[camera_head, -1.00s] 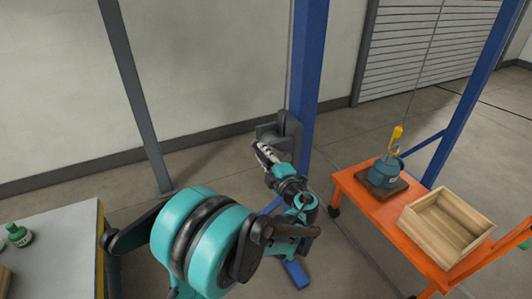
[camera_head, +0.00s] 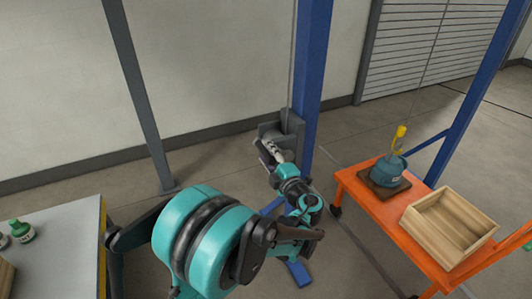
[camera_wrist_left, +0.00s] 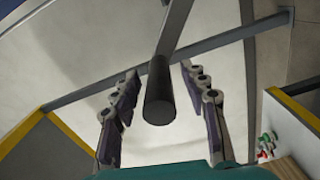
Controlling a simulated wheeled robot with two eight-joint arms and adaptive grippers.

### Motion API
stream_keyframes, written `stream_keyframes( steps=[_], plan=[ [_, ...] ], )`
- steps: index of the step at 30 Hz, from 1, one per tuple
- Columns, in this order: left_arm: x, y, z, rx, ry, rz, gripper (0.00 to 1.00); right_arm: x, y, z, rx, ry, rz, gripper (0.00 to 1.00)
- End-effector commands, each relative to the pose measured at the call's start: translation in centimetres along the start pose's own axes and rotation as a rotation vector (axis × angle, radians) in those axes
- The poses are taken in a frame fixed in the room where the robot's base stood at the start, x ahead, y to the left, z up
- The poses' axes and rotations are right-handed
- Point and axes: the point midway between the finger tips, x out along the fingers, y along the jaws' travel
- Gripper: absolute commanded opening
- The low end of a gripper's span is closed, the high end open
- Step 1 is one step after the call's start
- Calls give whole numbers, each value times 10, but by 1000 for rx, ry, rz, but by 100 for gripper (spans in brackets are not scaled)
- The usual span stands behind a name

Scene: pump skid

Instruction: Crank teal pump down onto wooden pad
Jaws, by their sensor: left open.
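The teal pump (camera_head: 388,171) hangs from a yellow hook block (camera_head: 400,132) right at the wooden pad (camera_head: 372,188) on an orange cart. I cannot tell whether it touches the pad. The grey winch (camera_head: 284,131) is on the blue post. My left gripper (camera_head: 268,151) is in front of the winch. In the left wrist view my left gripper (camera_wrist_left: 161,115) is open, with the dark crank handle (camera_wrist_left: 159,97) between its fingers, seen end-on and with gaps on both sides. The handle is hidden in the head view. My right gripper is not in view.
An open wooden crate (camera_head: 447,228) stands on the orange cart (camera_head: 425,245) in front of the pump. A blue post (camera_head: 312,70) rises beside the winch. At the left is a table (camera_head: 62,240) with a green bottle (camera_head: 21,232).

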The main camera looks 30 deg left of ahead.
Motion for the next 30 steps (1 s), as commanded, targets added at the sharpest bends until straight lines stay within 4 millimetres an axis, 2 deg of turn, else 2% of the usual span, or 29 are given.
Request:
stream_keyframes(
  steps=[9,15,20,27,29,30],
  plan=[
    [-68,0,2,0,-6,1,44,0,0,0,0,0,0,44],
    [-100,0,2,0,-5,0,44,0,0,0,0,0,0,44],
    [-109,0,1,0,-2,0,44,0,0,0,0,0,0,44],
    [-110,0,1,0,-2,0,44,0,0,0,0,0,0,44],
    [-110,0,1,2,-2,0,31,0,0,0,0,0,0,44],
    [-110,0,1,12,-1,-1,21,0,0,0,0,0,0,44]
  ],
)
